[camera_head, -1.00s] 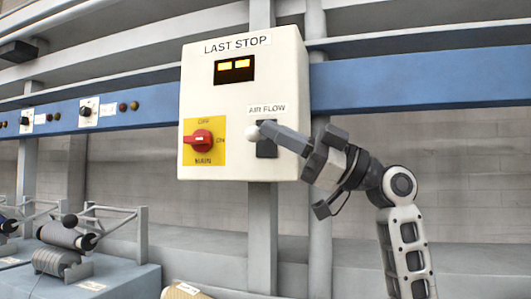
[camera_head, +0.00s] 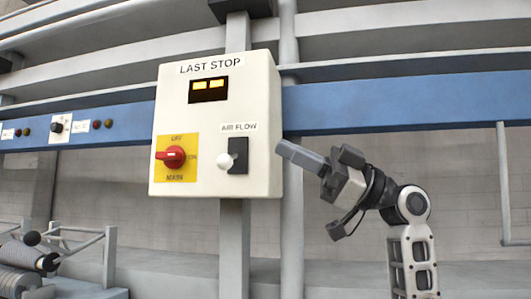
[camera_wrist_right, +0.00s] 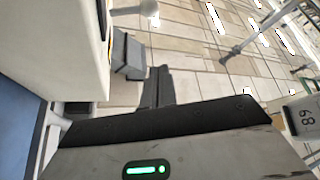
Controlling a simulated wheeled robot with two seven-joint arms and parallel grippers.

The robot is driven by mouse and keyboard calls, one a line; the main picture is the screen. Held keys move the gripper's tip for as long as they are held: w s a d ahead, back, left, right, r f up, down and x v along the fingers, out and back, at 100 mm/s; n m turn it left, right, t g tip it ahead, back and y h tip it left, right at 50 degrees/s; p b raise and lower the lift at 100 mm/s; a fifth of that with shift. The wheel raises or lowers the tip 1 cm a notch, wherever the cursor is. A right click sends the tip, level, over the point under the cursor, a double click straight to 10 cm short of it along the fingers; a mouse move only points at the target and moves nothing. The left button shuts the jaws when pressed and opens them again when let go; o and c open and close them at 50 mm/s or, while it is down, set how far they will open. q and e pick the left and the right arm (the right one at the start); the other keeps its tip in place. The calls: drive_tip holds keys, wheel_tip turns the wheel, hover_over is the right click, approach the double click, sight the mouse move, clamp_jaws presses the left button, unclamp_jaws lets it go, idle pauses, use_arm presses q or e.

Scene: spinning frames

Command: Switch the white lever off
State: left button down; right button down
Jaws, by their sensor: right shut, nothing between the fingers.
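The white lever (camera_head: 224,161) is a round white knob on a dark plate (camera_head: 238,150) under the "AIR FLOW" label of a white control box. The knob sits toward the lower part of the plate and sticks out to its left in the picture. My right gripper (camera_head: 284,149) is shut and empty, just right of the box's right edge, apart from the lever. In the right wrist view its dark fingers (camera_wrist_right: 158,88) are together, beside the pale box side (camera_wrist_right: 55,50). My left gripper is not in view.
The box's "LAST STOP" front (camera_head: 222,120) also carries a lit yellow display (camera_head: 209,90) and a red rotary switch (camera_head: 172,157) on a yellow plate. A blue rail (camera_head: 400,104) runs behind the box. Spools (camera_head: 28,250) stand at the lower left.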

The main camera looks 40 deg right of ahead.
use_arm(q)
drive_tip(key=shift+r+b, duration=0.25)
drive_tip(key=shift+b, duration=0.15)
use_arm(e)
drive_tip(key=v, duration=0.4)
drive_tip(key=shift+s+d, duration=0.2)
drive_tip(key=shift+d, duration=0.2)
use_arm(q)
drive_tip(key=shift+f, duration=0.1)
use_arm(e)
drive_tip(key=shift+r, duration=0.1)
